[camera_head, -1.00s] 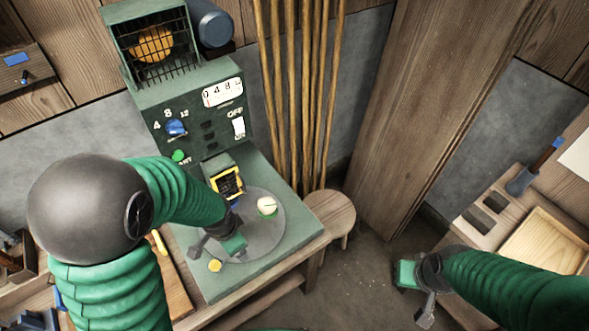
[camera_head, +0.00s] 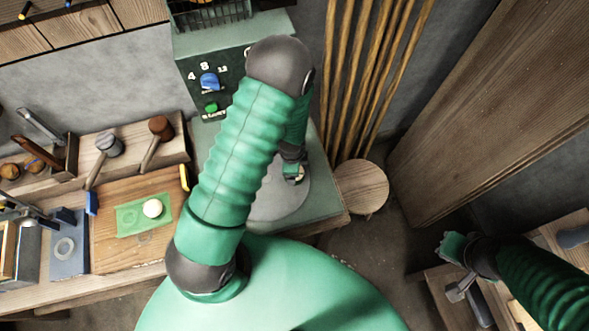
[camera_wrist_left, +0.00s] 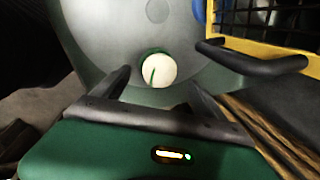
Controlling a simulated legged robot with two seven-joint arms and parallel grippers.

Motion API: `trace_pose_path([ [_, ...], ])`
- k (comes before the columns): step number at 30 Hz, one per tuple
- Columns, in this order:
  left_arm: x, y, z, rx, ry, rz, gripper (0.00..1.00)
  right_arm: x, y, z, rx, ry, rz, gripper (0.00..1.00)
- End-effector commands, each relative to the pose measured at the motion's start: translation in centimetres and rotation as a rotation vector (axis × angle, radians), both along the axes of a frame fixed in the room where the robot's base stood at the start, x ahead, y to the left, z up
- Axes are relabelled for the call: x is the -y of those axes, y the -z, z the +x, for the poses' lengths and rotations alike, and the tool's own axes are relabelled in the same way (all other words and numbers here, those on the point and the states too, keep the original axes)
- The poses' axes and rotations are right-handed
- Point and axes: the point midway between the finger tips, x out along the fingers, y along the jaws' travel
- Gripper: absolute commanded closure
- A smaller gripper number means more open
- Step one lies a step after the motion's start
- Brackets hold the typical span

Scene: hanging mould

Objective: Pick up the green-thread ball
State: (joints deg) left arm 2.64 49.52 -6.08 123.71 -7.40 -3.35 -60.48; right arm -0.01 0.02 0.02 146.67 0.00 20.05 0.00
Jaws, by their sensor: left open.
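A white ball with a green thread line (camera_wrist_left: 158,70) sits in a green-rimmed holder (camera_wrist_left: 146,58) on the round grey plate of the green machine (camera_wrist_left: 105,25) in the left wrist view. My left gripper is open, its two fingers (camera_wrist_left: 161,77) on either side of the ball in that view. I cannot tell whether they touch it. In the head view my left gripper (camera_head: 294,168) is over the plate (camera_head: 268,208), partly hidden by my arm. My right gripper (camera_head: 456,268) is at the lower right, away from the ball; its jaw opening is unclear.
Another pale ball (camera_head: 152,208) lies on a green cloth (camera_head: 130,218) on the left bench. Mallets (camera_head: 160,128) stand behind it. A yellow-framed grille (camera_wrist_left: 270,35) is close to my left gripper. A round wooden stool (camera_head: 361,187) stands right of the machine.

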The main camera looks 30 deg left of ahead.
Motion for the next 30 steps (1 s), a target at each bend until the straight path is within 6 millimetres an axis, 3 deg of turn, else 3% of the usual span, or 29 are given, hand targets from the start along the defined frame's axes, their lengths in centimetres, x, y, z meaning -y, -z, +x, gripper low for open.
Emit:
trace_pose_path([
  [12, -0.9, 5.3, 1.1, 0.001, -0.001, -0.001, 0.19, 0.0, -1.2, 0.0, 0.0, 0.001, 0.0, 1.0],
  [19, -0.9, 5.5, 1.1, 0.003, -0.001, -0.001, 0.2, 0.0, -1.1, 0.0, 0.0, 0.0, 0.0, 1.0],
  [30, -0.9, 5.4, 1.1, 0.002, 0.0, 0.0, 0.68, 0.0, -1.1, 0.0, 0.0, 0.001, 0.0, 1.0],
])
